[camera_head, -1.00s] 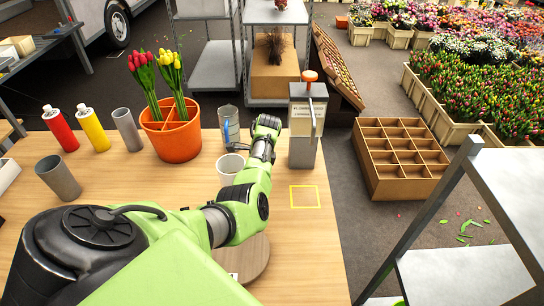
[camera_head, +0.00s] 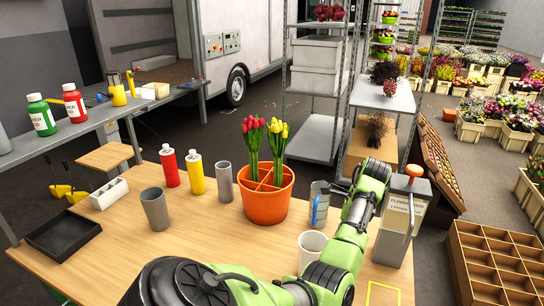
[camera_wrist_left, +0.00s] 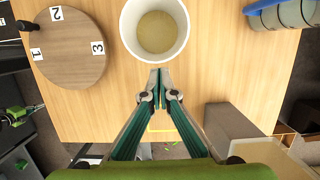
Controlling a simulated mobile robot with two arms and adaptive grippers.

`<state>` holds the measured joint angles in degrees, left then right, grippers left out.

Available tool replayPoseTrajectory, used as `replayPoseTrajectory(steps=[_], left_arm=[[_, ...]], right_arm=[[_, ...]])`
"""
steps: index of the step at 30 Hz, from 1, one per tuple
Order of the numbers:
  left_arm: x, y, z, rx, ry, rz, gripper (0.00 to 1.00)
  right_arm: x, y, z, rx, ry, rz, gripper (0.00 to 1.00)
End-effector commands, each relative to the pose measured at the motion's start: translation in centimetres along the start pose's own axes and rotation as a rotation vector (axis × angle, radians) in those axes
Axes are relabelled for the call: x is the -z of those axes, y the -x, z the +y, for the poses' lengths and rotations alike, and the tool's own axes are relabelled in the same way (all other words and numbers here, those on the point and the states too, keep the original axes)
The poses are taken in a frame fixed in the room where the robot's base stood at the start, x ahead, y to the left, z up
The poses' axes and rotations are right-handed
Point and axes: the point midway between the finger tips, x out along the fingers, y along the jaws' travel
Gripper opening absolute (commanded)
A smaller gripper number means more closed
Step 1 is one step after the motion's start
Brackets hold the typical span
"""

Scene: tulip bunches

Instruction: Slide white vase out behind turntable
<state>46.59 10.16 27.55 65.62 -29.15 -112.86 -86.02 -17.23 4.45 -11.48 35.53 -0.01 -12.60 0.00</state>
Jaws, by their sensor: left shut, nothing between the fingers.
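The white vase (camera_head: 311,250) stands upright on the wooden table, partly behind my left arm in the head view. In the left wrist view the vase (camera_wrist_left: 155,30) is seen from above, its open mouth just beyond the fingertips. My left gripper (camera_wrist_left: 160,76) is shut and empty, its tips at the vase's near side; I cannot tell whether they touch it. The round wooden turntable (camera_wrist_left: 70,62), with cards 1, 2 and 3, lies left of the vase in the wrist view. It is not visible in the head view now.
An orange pot of tulips (camera_head: 266,204) and a grey tin with a blue handle (camera_head: 319,207) stand near the vase. A grey dispenser (camera_head: 394,232) stands right of my arm. A yellow square outline (camera_head: 384,294) marks bare table. The left wrist view shows clear table between vase and turntable.

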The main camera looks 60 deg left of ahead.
Motion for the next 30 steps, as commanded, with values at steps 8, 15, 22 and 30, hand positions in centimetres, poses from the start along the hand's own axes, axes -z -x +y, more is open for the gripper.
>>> replayPoseTrajectory(steps=[8, 15, 22, 30], left_arm=[[-6.0, 0.1, 0.0, -0.001, 0.005, -0.002, 0.00], [-11.8, -1.6, 0.0, -0.001, 0.005, -0.003, 0.00], [-17.1, -2.9, 0.0, 0.000, 0.005, -0.003, 0.00], [-20.4, -3.7, 0.0, 0.000, 0.001, -0.001, 0.00]], right_arm=[[0.0, 0.2, 0.2, -0.003, 0.001, 0.000, 0.00], [0.0, 0.1, 0.3, -0.003, 0.001, -0.001, 0.00], [-0.1, -0.5, 0.3, -0.003, 0.001, -0.001, 0.00], [-0.1, -1.0, 0.3, -0.003, 0.000, 0.000, 0.00]])
